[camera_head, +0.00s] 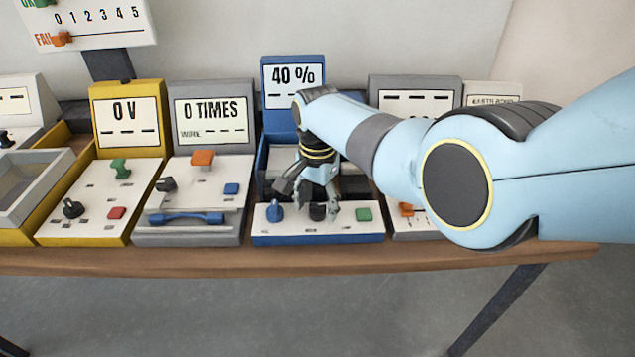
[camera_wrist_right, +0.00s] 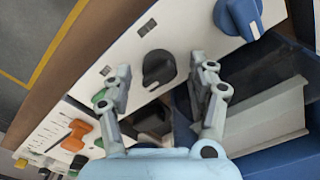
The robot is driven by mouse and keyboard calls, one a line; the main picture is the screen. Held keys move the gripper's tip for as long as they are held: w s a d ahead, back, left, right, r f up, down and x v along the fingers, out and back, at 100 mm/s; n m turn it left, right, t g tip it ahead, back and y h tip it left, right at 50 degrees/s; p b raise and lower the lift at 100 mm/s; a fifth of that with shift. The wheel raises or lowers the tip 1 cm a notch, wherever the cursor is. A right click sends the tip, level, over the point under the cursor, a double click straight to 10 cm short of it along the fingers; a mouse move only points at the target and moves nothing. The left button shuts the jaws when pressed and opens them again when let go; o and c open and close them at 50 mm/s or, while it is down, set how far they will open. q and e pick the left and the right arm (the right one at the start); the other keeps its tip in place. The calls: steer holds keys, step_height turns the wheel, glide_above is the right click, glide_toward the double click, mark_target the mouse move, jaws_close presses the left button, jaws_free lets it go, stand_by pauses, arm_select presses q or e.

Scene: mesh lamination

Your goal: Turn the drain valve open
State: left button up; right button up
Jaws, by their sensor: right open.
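The blue station's white front panel (camera_head: 345,228) carries a black knob (camera_head: 318,212) between a blue knob (camera_head: 274,211) and a green button (camera_head: 364,214). No label marking the drain valve is legible. My right gripper (camera_head: 310,198) reaches down over this panel, with its fingers around the black knob's position. In the right wrist view the black knob (camera_wrist_right: 160,68) shows just beyond and between the two open fingertips, with nothing gripped. The blue knob (camera_wrist_right: 240,16) lies to the right there, outside the fingers. I cannot tell whether a finger touches the black knob. My left gripper is out of view.
The blue station's display (camera_head: 295,75) reads 40 %. A grey station (camera_head: 210,125) reading 0 TIMES and a yellow station (camera_head: 125,120) reading 0 V stand to the left. An orange knob (camera_head: 406,209) sits on the station to the right. The wooden table edge (camera_head: 300,261) runs in front.

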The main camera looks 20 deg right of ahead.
mark_target(318, 204)
step_height(318, 204, up, 11)
steer(key=shift+r, duration=0.15)
stand_by(0.4)
